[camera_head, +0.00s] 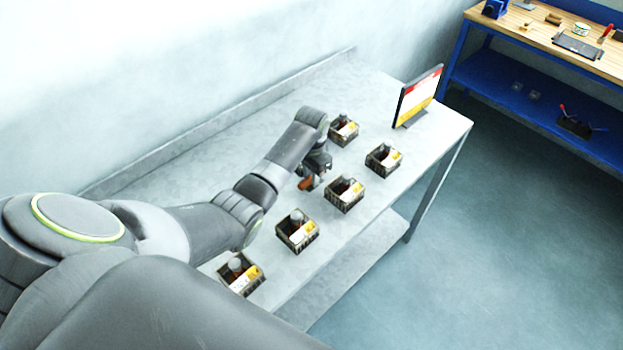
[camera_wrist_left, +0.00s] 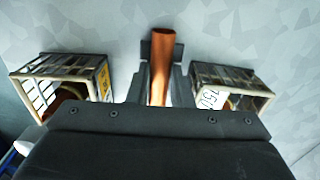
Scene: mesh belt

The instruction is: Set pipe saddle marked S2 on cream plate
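My left gripper (camera_head: 313,181) is low over the grey table, between small dark crates. In the left wrist view its fingers (camera_wrist_left: 161,85) stand close on both sides of a copper-coloured tube-like piece (camera_wrist_left: 161,62) and appear shut on it. The piece also shows as an orange-brown spot at the gripper in the head view (camera_head: 305,184). No S2 mark is readable on it, and I cannot tell whether it is the pipe saddle. I cannot make out a cream plate in either view. My right gripper is not in view.
A screen (camera_head: 418,96) stands at the far end. A blue workbench (camera_head: 545,40) with tools is at upper right.

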